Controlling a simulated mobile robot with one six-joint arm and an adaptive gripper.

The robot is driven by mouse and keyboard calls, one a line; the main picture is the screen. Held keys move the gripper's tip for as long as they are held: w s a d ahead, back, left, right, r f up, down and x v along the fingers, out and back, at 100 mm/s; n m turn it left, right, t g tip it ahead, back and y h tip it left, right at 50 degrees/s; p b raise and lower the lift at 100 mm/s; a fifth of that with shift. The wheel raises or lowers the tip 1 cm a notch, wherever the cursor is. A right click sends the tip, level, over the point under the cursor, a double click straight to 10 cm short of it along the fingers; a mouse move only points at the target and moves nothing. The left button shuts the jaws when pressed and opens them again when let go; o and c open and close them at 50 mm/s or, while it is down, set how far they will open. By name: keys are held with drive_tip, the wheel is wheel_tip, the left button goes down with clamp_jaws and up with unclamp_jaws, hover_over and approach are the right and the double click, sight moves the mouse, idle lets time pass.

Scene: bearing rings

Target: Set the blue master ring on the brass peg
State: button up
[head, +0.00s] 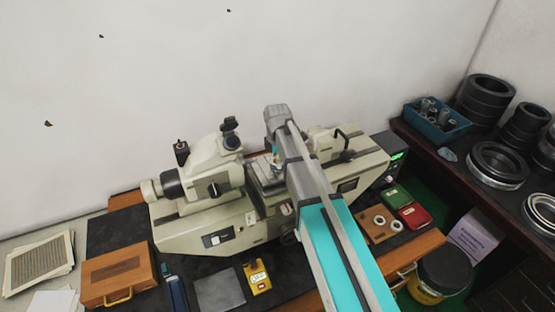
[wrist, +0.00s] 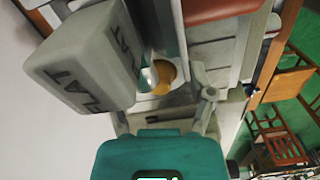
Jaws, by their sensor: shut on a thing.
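In the wrist view my gripper (wrist: 165,105) reaches up from its teal body; one grey finger shows at the right, the other is partly hidden at the left. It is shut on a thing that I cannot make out. A yellow, brass-coloured round part (wrist: 166,76) on a pale surface lies beyond the fingers; whether it is the brass peg is unclear. In the head view my arm hides most of my gripper, which is over the middle of the cream measuring machine (head: 190,235). I cannot pick out the blue master ring in either view.
A large grey block with lettering (wrist: 80,60) fills the left of the wrist view, close by. On the bench are a brown board with pale rings (head: 371,232), green (head: 395,195) and red (head: 414,216) cases, a wooden case (head: 115,276) and a yellow device (head: 257,277).

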drive_tip(key=o, duration=1.2)
drive_tip(key=shift+r, duration=0.1)
drive_tip(key=shift+r+p, duration=4.2)
drive_tip(key=shift+p, duration=0.1)
drive_tip(key=s+d+m, duration=1.5)
drive_tip(key=s+m, duration=0.2)
drive_tip(key=m, duration=0.4)
wheel_tip(320, 180, down, 24)
drive_tip(key=s+b, duration=0.2)
drive_tip(key=b, duration=2.2)
drive_tip(key=shift+s+n, duration=0.3)
drive_tip(key=shift+s, duration=0.05)
